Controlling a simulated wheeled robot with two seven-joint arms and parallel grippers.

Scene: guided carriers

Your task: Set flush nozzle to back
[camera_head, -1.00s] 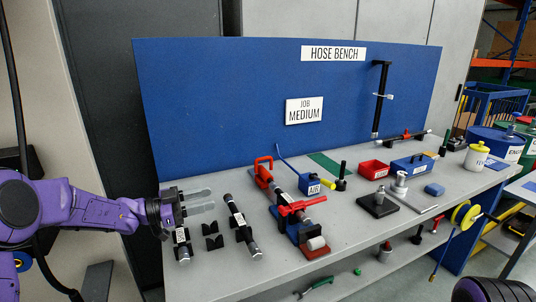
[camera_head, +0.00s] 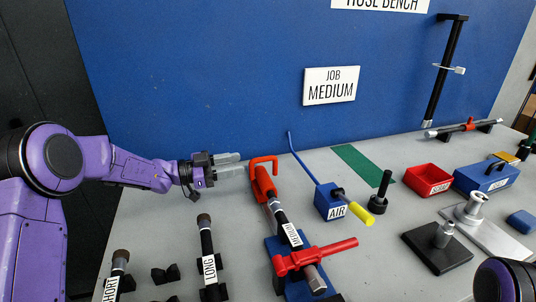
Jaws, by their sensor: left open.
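No part is labelled as the flush nozzle. A blue block marked AIR (camera_head: 330,202) stands mid-bench, with a thin blue tube (camera_head: 304,158) rising at its back left and a yellow-ended lever (camera_head: 360,213) pointing front right. Left of it a hose marked MEDIUM (camera_head: 290,230) lies in a fixture with a red hooked handle (camera_head: 264,176) at its back end and a red clamp with a crossbar (camera_head: 315,256) at its front. My left gripper (camera_head: 243,163) is open and empty, its fingers pointing right, just left of the red hooked handle. Contact cannot be told. My right gripper is not in view.
Hoses marked LONG (camera_head: 208,258) and SHORT (camera_head: 118,270) lie front left. Right of AIR are a black post (camera_head: 382,190), a red bin (camera_head: 428,180), a blue box (camera_head: 487,178) and a black stand (camera_head: 437,248). A blue panel (camera_head: 200,80) closes the back.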

